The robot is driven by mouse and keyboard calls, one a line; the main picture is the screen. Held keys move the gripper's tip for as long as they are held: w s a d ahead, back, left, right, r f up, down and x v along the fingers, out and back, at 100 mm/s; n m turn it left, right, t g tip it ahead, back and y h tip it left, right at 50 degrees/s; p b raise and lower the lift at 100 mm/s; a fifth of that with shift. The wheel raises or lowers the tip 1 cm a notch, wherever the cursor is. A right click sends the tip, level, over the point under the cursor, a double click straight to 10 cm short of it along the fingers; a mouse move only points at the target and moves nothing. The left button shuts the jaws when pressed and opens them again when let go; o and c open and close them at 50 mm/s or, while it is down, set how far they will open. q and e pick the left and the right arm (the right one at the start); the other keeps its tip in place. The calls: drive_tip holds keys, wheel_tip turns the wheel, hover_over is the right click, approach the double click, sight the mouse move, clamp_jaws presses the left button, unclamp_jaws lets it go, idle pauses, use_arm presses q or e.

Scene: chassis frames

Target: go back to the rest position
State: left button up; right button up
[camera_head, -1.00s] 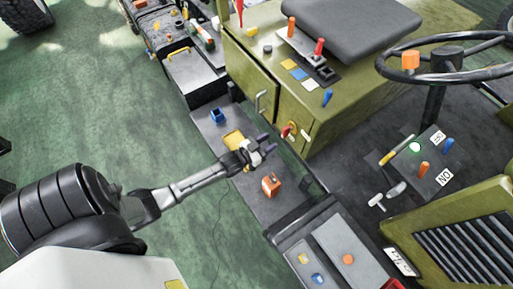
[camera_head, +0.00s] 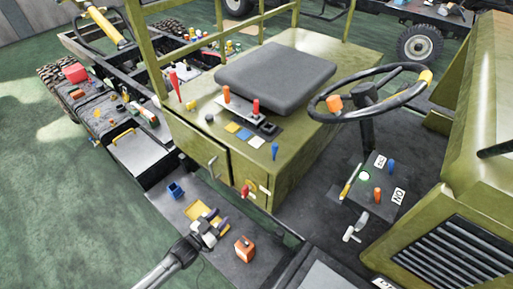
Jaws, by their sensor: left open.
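My left gripper (camera_head: 212,229) is open and hangs over the dark step plate (camera_head: 167,203) of the green chassis, coming in from the bottom left. A yellow piece (camera_head: 196,209) lies on the plate just behind the gripper and is partly hidden by it. An orange block (camera_head: 244,249) sits on the plate to the right of the gripper, apart from it. A blue part (camera_head: 175,190) stands further back on the same plate. I see nothing held between the fingers. My right gripper is not in view.
The green seat box (camera_head: 225,165) with a black seat (camera_head: 276,78) rises beside the plate. A steering wheel (camera_head: 372,103) and a control panel (camera_head: 378,188) with levers stand to the right. Green floor (camera_head: 85,215) on the left is clear.

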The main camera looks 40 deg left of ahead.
use_arm(q)
wheel_tip(320, 180, down, 7)
drive_tip(key=s+g+y, duration=0.2)
drive_tip(key=g, duration=0.5)
drive_tip(key=s+d+r+m+g, duration=0.1)
drive_tip(key=s+d+r+g, duration=0.5)
drive_tip(key=s+d+r, duration=0.75)
drive_tip(key=s+g+h, duration=0.1)
drive_tip(key=s+g, duration=0.1)
drive_tip(key=s, duration=0.3)
wheel_tip(320, 180, up, 22)
drive_tip(key=p, duration=2.2)
drive_tip(key=shift+w+r+t, duration=0.15)
drive_tip(key=shift+w+t, duration=0.15)
drive_tip(key=shift+a, duration=0.15)
